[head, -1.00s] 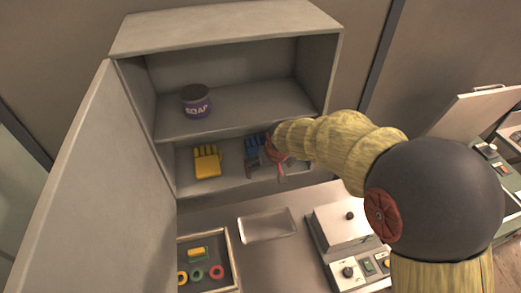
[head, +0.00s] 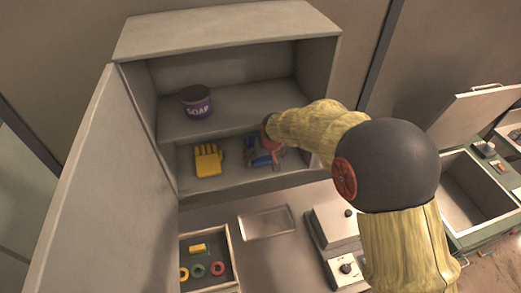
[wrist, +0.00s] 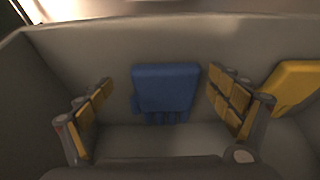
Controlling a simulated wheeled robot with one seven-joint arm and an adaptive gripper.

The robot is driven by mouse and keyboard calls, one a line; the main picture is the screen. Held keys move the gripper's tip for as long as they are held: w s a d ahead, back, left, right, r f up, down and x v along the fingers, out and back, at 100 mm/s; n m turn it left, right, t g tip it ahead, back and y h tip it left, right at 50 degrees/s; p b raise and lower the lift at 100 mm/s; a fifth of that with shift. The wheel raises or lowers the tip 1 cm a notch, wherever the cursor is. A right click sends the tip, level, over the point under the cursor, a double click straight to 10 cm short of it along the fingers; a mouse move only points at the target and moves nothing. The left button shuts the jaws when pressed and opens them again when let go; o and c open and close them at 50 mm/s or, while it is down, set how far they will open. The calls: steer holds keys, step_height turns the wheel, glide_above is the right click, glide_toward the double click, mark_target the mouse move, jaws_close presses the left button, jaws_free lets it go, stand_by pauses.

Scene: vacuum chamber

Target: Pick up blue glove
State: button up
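The blue glove (head: 262,152) lies on the lower shelf of the cabinet, partly hidden behind my gripper (head: 262,158) in the head view. In the wrist view the blue glove (wrist: 166,90) sits between my gripper's two spread fingers (wrist: 160,100), with its finger parts pointing down in the picture. There is space between the glove and each finger. My gripper is open and empty. The yellow glove (head: 208,161) is left of the blue one in the head view; it also shows at the right edge of the wrist view (wrist: 292,90).
The cabinet (head: 230,35) has side walls and an upper shelf (head: 245,108) close above the arm, with a purple soap jar (head: 197,102) on it. Its open door (head: 85,190) stands at left. Below are a metal tray (head: 266,224) and a box of coloured rings (head: 234,262).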

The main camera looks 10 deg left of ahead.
steer(key=c, duration=0.9)
steer(key=shift+r, duration=0.15)
